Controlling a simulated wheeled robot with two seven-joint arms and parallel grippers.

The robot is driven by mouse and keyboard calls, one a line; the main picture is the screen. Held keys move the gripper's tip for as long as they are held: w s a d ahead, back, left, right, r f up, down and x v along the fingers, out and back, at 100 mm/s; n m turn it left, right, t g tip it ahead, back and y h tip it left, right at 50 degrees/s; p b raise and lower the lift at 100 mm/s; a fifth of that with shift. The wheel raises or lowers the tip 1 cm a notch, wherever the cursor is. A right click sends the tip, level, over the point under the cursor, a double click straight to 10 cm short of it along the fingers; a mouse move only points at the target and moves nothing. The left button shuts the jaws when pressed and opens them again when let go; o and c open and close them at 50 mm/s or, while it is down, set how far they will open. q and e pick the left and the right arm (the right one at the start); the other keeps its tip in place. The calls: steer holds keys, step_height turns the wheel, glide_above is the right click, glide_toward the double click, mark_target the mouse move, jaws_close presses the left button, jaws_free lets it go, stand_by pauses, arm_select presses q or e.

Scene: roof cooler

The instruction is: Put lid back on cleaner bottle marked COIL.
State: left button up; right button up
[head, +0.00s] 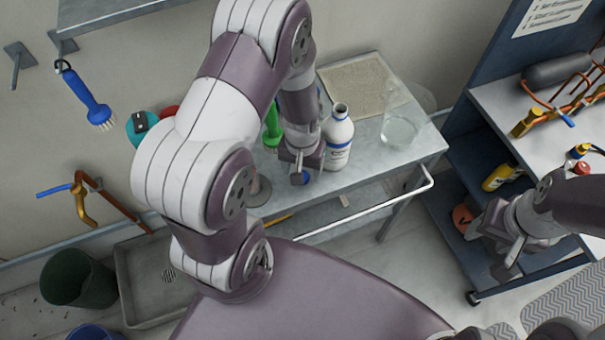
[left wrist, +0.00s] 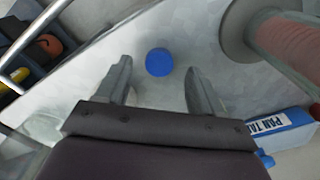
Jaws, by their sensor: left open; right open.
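A white bottle (head: 338,140) with a blue band stands upright on the metal cart, its neck open and uncapped. Its label is too small to read. A round blue lid (left wrist: 159,62) lies on the cart top and shows in the left wrist view between my open left fingers, touching neither. My right gripper (head: 505,247) is open and empty, in front of the blue shelf unit at the right.
A clear flask (head: 399,128) stands right of the bottle. A green object (head: 271,128) stands behind my left arm. A bottle labelled "PAN TA…" (left wrist: 285,130) and a grey disc with a reddish handle (left wrist: 240,35) are near my left gripper. A rail (head: 385,202) runs along the cart's front.

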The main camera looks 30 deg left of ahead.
mark_target(336, 137)
arm_select(q)
step_height(336, 137, down, 2)
steer(key=shift+f, duration=0.25)
steer(key=c, duration=1.1)
steer(key=shift+r, duration=0.1)
step_height(336, 137, up, 10)
